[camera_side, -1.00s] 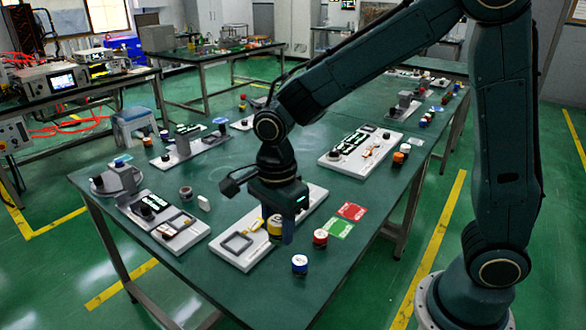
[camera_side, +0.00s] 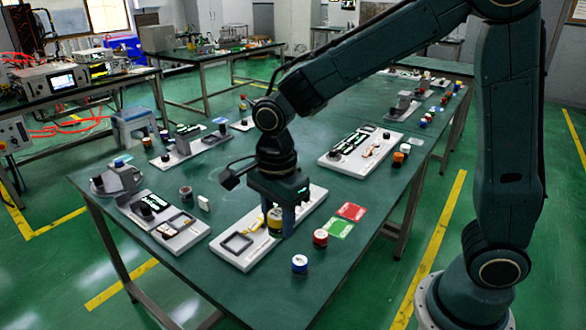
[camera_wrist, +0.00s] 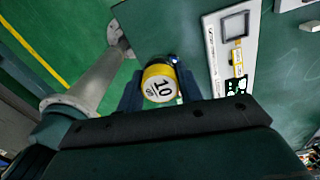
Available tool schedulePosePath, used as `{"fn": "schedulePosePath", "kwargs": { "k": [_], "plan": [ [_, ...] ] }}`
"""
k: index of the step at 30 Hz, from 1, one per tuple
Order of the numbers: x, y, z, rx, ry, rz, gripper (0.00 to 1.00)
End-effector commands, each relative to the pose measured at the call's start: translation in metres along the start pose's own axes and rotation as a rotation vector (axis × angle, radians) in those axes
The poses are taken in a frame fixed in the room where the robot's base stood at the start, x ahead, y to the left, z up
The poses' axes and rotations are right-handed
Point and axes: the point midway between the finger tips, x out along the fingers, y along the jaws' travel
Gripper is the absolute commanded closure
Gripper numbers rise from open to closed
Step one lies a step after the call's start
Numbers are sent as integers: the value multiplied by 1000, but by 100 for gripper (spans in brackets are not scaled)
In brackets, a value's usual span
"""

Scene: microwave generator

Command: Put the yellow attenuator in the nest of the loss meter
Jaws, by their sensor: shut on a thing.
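The yellow attenuator (camera_side: 275,222) is a short cylinder with a yellow body and a white end. In the wrist view its white end (camera_wrist: 160,89) is marked 10. My gripper (camera_side: 277,215) is shut on it, one finger on each side, and the fingers also show in the wrist view (camera_wrist: 158,86). In the side view it appears over a long white panel (camera_side: 245,260), which seems to be the loss meter. The panel has a dark square frame, seemingly the nest (camera_side: 237,243), left of the attenuator. The nest also shows in the wrist view (camera_wrist: 235,25), empty.

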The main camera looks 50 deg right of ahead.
Motion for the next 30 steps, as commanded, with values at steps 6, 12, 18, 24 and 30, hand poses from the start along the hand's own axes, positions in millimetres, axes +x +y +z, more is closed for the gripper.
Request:
{"fn": "schedulePosePath", "kwargs": {
  "k": [6, 12, 18, 24, 30],
  "plan": [
    [7, -6, -4, -92, 0, 0, 92],
    [19, -16, -11, -254, 0, 1, 92],
    [34, -27, -20, -446, 0, 1, 92],
    [48, -36, -29, -640, 0, 1, 92],
    [63, -45, -39, -834, 0, 2, 92]
  ]
}}
